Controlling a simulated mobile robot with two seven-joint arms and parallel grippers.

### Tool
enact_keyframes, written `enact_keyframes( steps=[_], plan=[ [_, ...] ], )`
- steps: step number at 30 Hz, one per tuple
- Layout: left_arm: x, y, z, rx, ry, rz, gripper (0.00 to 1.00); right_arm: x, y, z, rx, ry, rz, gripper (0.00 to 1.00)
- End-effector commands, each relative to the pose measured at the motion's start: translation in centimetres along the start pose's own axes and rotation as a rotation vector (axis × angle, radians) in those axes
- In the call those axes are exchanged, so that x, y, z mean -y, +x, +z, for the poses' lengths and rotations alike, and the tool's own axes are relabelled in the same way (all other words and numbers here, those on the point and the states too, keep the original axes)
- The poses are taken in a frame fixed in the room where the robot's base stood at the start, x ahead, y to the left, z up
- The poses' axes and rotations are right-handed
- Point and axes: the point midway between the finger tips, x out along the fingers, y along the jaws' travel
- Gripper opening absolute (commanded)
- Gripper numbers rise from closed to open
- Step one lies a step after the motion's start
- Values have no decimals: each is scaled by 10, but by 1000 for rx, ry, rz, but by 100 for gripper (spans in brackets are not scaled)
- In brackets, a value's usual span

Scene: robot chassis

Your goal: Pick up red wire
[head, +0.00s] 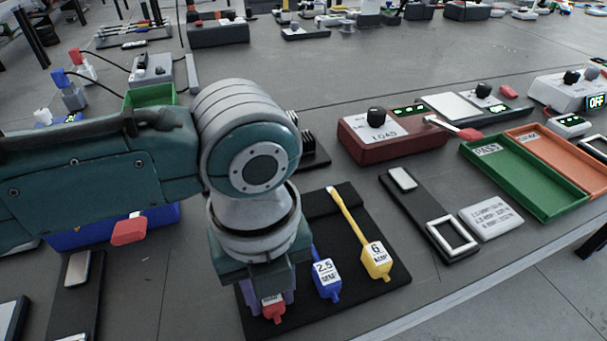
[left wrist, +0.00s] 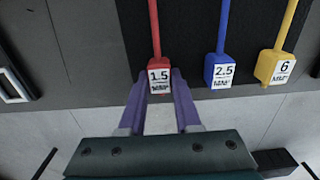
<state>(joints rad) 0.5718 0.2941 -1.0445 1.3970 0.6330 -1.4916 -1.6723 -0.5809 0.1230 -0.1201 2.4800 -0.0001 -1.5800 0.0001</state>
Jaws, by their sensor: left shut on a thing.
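The red wire (left wrist: 158,77) has a red block with a white label reading 1.5 and lies on the black mat (head: 350,210). Its red end also shows in the head view (head: 273,309), mostly hidden under my left arm. My left gripper (left wrist: 160,82) has its two purple fingers on either side of the red block and is shut on it. The gripper shows in the head view (head: 272,298) only in part. A blue wire (head: 326,274) labelled 2.5 and a yellow wire (head: 374,258) labelled 6 lie beside it on the mat. My right gripper is not in view.
A red LOAD box (head: 385,146) stands behind the mat. A green PASS tray (head: 505,172) and an orange tray (head: 568,160) lie at the right. A black holder with a white frame (head: 452,236) and a grey label plate (head: 491,217) lie right of the mat.

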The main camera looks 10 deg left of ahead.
Motion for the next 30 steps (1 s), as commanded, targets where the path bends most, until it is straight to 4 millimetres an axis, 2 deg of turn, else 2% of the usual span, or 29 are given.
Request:
enact_keyframes(
  steps=[8,14,17,24,30],
  plan=[
    [0,-1,0,0,0,-1,0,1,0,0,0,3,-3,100],
    [1,-16,0,0,0,-2,0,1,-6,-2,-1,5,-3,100],
    [0,-35,1,2,1,-3,0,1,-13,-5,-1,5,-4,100],
    [2,-109,1,4,2,-6,0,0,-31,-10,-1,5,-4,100],
    [1,-162,1,3,1,-5,0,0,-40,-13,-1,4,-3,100]
  ],
)
